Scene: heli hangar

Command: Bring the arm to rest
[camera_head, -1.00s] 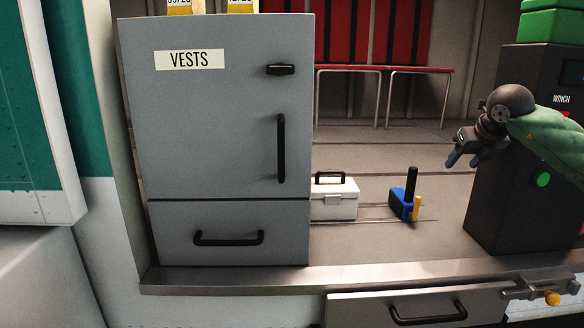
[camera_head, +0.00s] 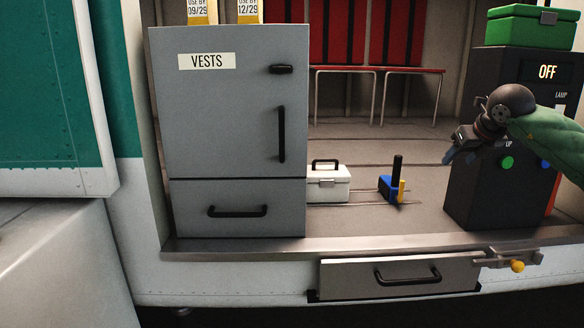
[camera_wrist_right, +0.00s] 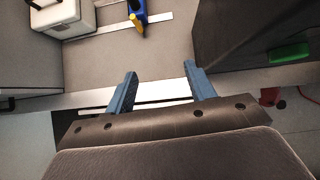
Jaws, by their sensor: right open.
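My right arm (camera_head: 550,138) in its green sleeve comes in from the right in the head view. My right gripper (camera_head: 450,152) is in front of the dark winch box, above the deck's front edge. In the right wrist view its two blue fingers (camera_wrist_right: 158,90) are apart with nothing between them. My left arm and gripper are not in view.
A grey VESTS cabinet (camera_head: 235,140) stands left on the deck. A white case (camera_head: 328,185) and a blue tool (camera_head: 389,188) stand right of it. The dark box (camera_head: 485,190) carries a green case (camera_head: 530,27). A drawer (camera_head: 400,276) sits below the deck edge.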

